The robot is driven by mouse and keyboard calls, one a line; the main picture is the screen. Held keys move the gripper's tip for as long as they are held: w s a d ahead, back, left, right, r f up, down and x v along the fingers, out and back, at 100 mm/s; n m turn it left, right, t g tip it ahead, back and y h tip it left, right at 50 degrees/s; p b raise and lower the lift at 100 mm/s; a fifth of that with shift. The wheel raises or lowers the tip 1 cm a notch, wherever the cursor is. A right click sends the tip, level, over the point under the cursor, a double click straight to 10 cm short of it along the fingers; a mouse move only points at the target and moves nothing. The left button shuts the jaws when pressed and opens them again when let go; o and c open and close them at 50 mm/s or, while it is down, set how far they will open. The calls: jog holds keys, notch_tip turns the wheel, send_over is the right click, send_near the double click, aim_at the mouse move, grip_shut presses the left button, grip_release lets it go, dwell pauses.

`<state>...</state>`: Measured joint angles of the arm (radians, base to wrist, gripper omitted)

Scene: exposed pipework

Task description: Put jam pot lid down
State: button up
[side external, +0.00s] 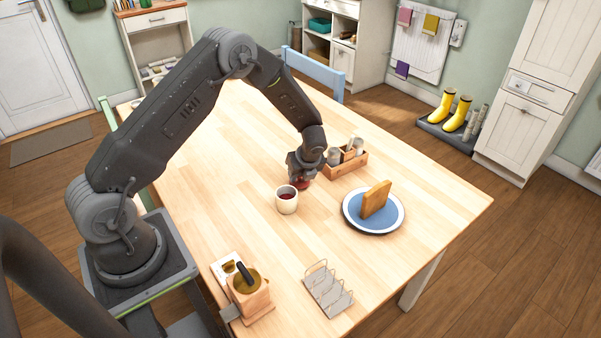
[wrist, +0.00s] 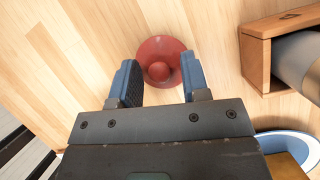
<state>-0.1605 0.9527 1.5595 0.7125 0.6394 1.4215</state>
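The red jam pot lid (side external: 303,184) lies on the wooden table just right of and behind the jam pot (side external: 287,200). The pot is white, uncovered, with dark red jam inside. In the wrist view the lid (wrist: 161,47) is a round red disc, knob up, between and beyond my fingertips. My gripper (side external: 300,172) points down over the lid. In the wrist view my gripper (wrist: 158,66) is open, with a visible gap on each side of the knob. The side view hides the fingertips' exact height above the table.
A wooden caddy (side external: 346,164) with jars stands close on the right. A blue plate (side external: 350,213) holds upright toast (side external: 375,198). A toast rack (side external: 328,289) and a wooden holder (side external: 249,296) stand at the near edge. The table between pot and rack is clear.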

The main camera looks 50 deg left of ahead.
jog(key=shift+o, duration=0.3)
jog(key=shift+r, duration=0.2)
jog(key=s+d+r+n+t+h, duration=0.1)
jog(key=s+d+r+n, duration=0.2)
jog(key=r, duration=0.6)
jog(key=s+d+r+n, duration=0.3)
jog(key=s+r, duration=0.1)
jog(key=r, duration=0.5)
jog(key=s+d+r+n+t+h, duration=0.1)
jog(key=s+d+r+n, duration=0.25)
jog(key=r, duration=0.45)
jog(key=s+d+r+n+t+h, duration=0.1)
jog(key=s+d+r+n, duration=0.2)
jog(key=s+n, duration=0.3)
jog(key=s+d+r+n+t+h, duration=0.1)
jog(key=s+n, duration=0.4)
jog(key=s, duration=0.5)
notch_tip(320, 180, up, 2)
jog(key=shift+d+r+n+t+h, duration=0.2)
jog(key=shift+d+n+t+h, duration=0.25)
jog(key=shift+d, duration=0.6)
